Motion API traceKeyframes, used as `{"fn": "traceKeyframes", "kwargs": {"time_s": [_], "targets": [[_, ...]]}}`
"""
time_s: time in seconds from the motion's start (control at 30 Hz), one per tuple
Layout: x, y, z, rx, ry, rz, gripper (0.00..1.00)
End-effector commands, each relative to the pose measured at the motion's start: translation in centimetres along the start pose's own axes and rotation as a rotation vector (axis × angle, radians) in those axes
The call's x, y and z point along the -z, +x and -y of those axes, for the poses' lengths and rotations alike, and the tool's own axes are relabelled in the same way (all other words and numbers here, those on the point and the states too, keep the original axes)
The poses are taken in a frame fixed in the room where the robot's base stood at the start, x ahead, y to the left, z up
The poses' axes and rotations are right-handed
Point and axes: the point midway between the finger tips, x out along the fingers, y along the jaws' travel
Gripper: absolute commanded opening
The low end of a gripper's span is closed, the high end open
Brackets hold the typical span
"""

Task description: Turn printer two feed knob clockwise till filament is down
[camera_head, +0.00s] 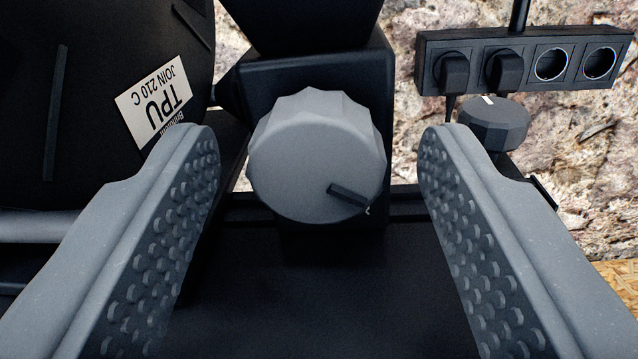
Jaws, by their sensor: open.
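A grey faceted feed knob (312,150) sits on a black housing (345,75) in the middle of the view. A dark pointer mark on its face points to the lower right. My gripper (316,150) is open, with one studded grey finger on each side of the knob. Both fingers look apart from the knob, with a gap on the left and on the right. No filament can be made out, and no printer number shows.
A power strip (525,62) with two plugs is at the upper right. A smaller dark knob (493,122) with a white mark is beside my right fingertip, farther back.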

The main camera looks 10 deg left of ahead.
Motion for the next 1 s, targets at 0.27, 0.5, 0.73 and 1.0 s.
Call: {"fn": "traceKeyframes", "kwargs": {"time_s": [0.27,0.5,0.73,1.0], "targets": [[0.0,-1.8,0.0,0.001,-0.002,0.0,0.52],[0.0,-5.2,0.1,0.003,-0.001,0.001,0.52],[0.0,-8.7,0.0,0.002,0.001,0.0,0.52],[0.1,-12.3,0.1,0.001,0.002,-0.002,0.52]]}}
